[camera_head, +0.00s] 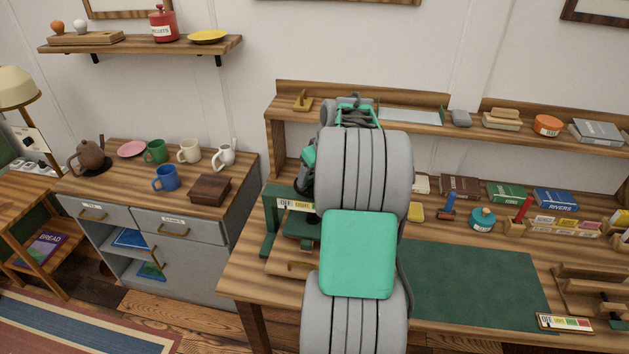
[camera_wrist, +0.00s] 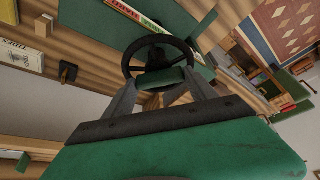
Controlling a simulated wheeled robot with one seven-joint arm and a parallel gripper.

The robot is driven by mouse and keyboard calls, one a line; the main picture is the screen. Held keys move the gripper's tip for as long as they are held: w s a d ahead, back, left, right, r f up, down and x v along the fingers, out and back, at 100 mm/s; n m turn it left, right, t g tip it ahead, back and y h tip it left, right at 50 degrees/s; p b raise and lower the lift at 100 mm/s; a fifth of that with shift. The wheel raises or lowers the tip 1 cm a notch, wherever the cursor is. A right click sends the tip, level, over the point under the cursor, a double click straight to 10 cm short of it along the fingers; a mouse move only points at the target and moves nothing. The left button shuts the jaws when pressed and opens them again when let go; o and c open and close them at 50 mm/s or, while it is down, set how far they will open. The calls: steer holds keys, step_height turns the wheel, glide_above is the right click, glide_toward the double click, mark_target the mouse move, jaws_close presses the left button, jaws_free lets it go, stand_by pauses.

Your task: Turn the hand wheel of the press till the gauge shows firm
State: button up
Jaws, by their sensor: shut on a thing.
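The press (camera_head: 270,222) is dark green and stands on the left part of the workbench, largely hidden behind my arm in the head view. Its black hand wheel (camera_wrist: 131,55) shows in the wrist view, directly in front of my gripper (camera_wrist: 163,84). The two grey fingers are shut on the wheel at its near rim. The wheel is hidden in the head view. The press's gauge strip (camera_head: 296,205) has a pale section and a yellow one; my arm covers its right part. The strip also shows edge-on in the wrist view (camera_wrist: 138,17); its reading cannot be made out.
A green mat (camera_head: 470,285) lies bare right of my arm. A card with coloured bars (camera_head: 565,322) lies at the bench's front right. Books, a teal pot (camera_head: 482,220) and a yellow block (camera_head: 416,212) stand behind. A grey cabinet (camera_head: 105,230) with mugs is left.

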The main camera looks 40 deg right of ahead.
mark_target(307, 190)
steer(key=m+b, duration=0.1)
steer(key=m, duration=0.1)
steer(key=m+h+b, duration=0.1)
steer(key=m, duration=0.1)
steer(key=m+g+h+b, duration=0.1)
steer(key=m, duration=0.1)
steer(key=shift+w+a+f, duration=0.1)
steer(key=shift+a, duration=0.15)
steer(key=m, duration=0.2)
steer(key=m+g+h, duration=0.1)
steer(key=m, duration=0.1)
steer(key=shift+w+m+h, duration=0.1)
steer(key=shift+m+h, duration=0.2)
steer(key=shift+m, duration=0.1)
steer(key=shift+m+g, duration=0.5)
steer(key=shift+m, duration=0.5)
steer(key=o, duration=1.4)
steer(key=shift+c, duration=0.2)
steer(key=v, duration=0.8)
steer(key=shift+a, duration=0.1)
